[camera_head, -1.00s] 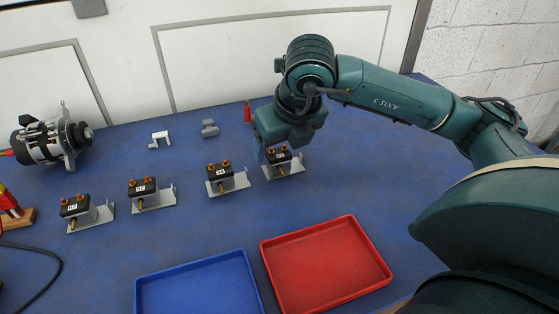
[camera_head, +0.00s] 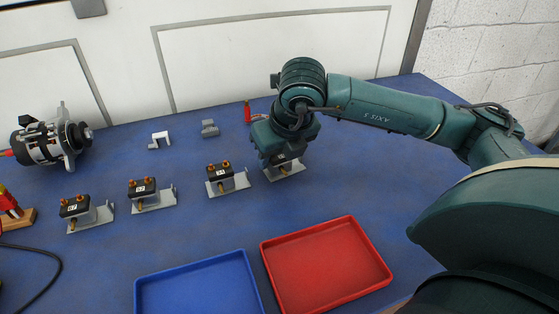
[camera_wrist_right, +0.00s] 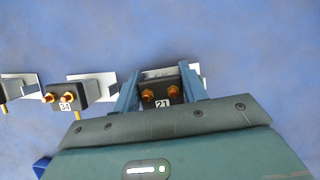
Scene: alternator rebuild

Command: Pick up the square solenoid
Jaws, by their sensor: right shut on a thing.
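Several black block-shaped solenoids with two copper studs each stand in a row on grey brackets on the blue table. My right gripper (camera_head: 275,155) is down over the rightmost solenoid (camera_head: 285,159) and partly hides it in the head view. In the right wrist view the gripper (camera_wrist_right: 160,80) has a finger on each side of this solenoid, labelled 21 (camera_wrist_right: 160,91), and is shut on it. Its bracket (camera_head: 288,173) appears to rest on the table. The neighbouring solenoid (camera_head: 220,170) reads 34 in the wrist view (camera_wrist_right: 66,99). My left gripper is not in view.
Two more solenoids (camera_head: 143,188) (camera_head: 76,206) stand further left. A red tray (camera_head: 345,222) and a blue tray (camera_head: 190,264) lie at the front. An alternator (camera_head: 45,142), a white bracket (camera_head: 160,139), a grey part (camera_head: 209,128) and a red item (camera_head: 247,112) are at the back.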

